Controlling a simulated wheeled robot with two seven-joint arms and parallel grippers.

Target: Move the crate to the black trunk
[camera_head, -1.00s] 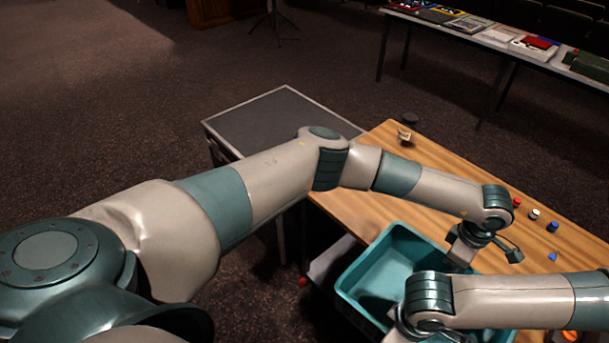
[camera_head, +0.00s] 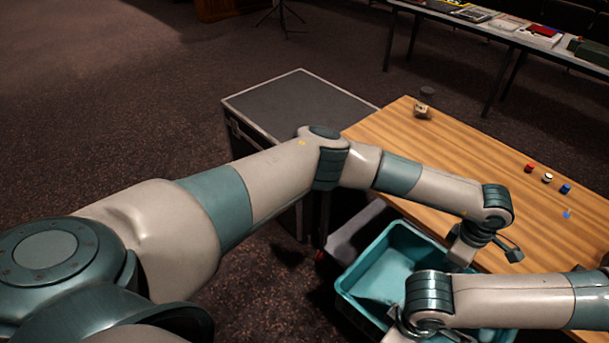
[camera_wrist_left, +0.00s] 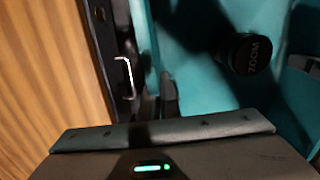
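The teal crate (camera_head: 413,243) is at the lower right of the head view, in front of the wooden desk. My left gripper (camera_head: 460,256) is at its desk-side rim. My right gripper (camera_head: 398,326) is at its opposite, near rim. In the left wrist view the crate wall (camera_wrist_left: 175,40) runs between the left fingers (camera_wrist_left: 160,98). The fingertips are largely hidden in the head view, but the crate keeps its place with both grippers. A black cylinder marked ZOOM (camera_wrist_left: 249,54) is inside the crate. The black trunk (camera_head: 290,105) stands left of the desk, its flat top clear.
The wooden desk (camera_head: 455,145) holds a small pale object (camera_head: 421,111) and a few coloured caps (camera_head: 547,178). A grey surface (camera_head: 352,238) lies low beside the crate. A long table (camera_head: 490,35) with gear stands at the back. Carpet left of the trunk is open.

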